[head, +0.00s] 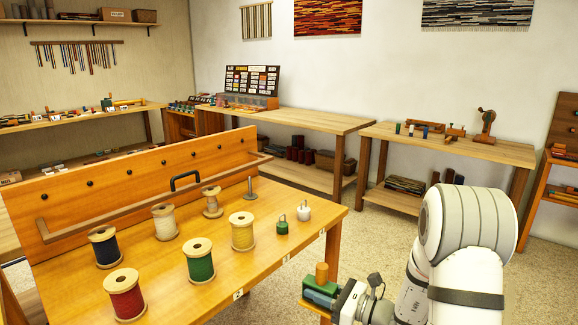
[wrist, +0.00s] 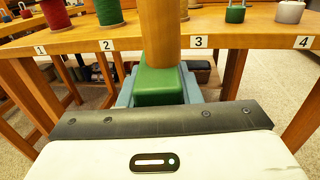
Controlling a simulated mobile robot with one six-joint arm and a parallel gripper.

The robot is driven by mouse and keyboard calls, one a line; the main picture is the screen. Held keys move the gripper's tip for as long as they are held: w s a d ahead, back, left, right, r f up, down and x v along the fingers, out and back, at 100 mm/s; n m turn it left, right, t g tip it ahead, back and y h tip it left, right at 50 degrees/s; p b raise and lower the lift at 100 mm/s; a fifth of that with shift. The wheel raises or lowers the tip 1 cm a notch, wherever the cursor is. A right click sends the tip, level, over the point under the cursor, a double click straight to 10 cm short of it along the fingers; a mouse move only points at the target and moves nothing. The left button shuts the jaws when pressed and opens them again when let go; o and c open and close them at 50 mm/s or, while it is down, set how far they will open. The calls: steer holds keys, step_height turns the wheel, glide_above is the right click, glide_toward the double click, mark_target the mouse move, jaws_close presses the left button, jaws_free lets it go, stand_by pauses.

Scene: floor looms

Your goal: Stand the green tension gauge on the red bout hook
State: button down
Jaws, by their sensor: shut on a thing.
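My gripper (head: 318,293) is shut on a green block with an upright wooden post, which I take to be the green tension gauge (head: 322,278). It is held upright in the air off the bench's front right corner. In the wrist view the gauge (wrist: 158,86) sits between blue-grey fingers, and its post runs out of the top of the picture. I cannot make out a red bout hook in either view.
The bench (head: 262,262) bears several thread spools, including a red spool (head: 125,297) and a green spool (head: 199,262). A small green ringed weight (head: 282,227) and a white one (head: 304,212) stand near its front edge, numbered labels below. Floor is clear toward the back table (head: 460,145).

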steer(key=w+d+f+t, duration=0.1)
steer(key=w+d+f, duration=0.1)
steer(key=d+f, duration=0.5)
step_height(320, 180, up, 9)
steer(key=m+t+h+p, duration=0.5)
steer(key=h+p, duration=0.1)
steer(key=p, duration=1)
steer(key=shift+s+d+f+m+t+h, duration=0.2)
steer(key=shift+m+t+h, duration=0.1)
steer(key=shift+m, duration=0.1)
steer(key=shift+d+r, duration=0.1)
